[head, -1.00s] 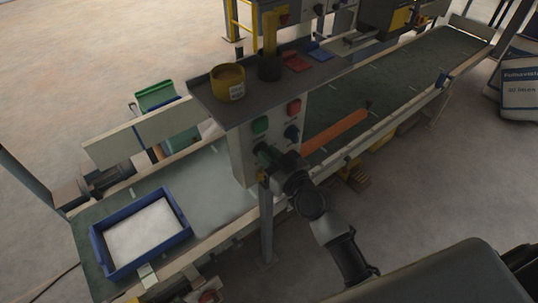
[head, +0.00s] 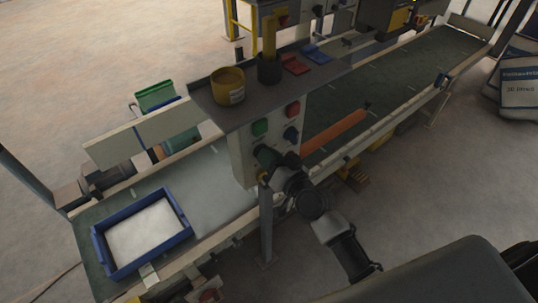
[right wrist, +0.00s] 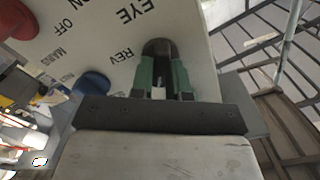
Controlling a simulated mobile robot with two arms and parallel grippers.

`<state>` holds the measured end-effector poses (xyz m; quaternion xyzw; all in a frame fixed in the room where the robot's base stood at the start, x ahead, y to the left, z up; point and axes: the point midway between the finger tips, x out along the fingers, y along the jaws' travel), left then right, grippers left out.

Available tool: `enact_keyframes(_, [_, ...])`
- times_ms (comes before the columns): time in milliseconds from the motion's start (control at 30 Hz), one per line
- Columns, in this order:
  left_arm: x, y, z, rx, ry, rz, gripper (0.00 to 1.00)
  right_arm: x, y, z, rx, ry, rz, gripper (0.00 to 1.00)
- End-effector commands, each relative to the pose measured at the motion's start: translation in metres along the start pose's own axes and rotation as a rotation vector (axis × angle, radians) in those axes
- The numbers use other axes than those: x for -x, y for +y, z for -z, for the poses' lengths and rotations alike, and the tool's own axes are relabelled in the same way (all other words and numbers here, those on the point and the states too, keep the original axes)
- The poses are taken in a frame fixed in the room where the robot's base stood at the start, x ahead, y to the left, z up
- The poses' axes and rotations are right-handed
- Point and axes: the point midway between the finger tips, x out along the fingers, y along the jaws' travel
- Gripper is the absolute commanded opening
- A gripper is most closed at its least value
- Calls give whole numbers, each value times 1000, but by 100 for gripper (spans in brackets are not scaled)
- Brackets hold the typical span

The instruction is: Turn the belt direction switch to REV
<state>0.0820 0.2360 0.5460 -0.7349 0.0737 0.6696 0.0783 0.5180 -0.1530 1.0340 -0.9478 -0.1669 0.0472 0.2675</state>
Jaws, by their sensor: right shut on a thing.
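The control box (head: 240,153) stands beside the belt, its front panel carrying buttons and knobs. My right gripper (head: 267,157) is at the lower part of this panel. In the right wrist view, the gripper (right wrist: 160,75) has its green fingers shut around a dark rounded switch knob (right wrist: 158,47). The word REV is printed on the pale panel beside this knob, to its left in that view. The fingers cover much of the knob, so I cannot tell which way it points. My left gripper is not in view.
A green button (head: 260,127), a red button (head: 293,108) and a blue knob (head: 291,134) sit near my gripper. A shelf above holds a yellow tub (head: 228,86). A blue tray (head: 98,249) of white material lies on the belt. A post stands below the box.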

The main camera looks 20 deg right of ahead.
Motion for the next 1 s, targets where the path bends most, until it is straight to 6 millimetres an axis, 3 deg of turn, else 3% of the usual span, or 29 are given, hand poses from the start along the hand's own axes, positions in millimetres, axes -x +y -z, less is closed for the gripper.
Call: enact_keyframes(1000, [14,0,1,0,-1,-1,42,0,4,-1,-894,2,0,0])
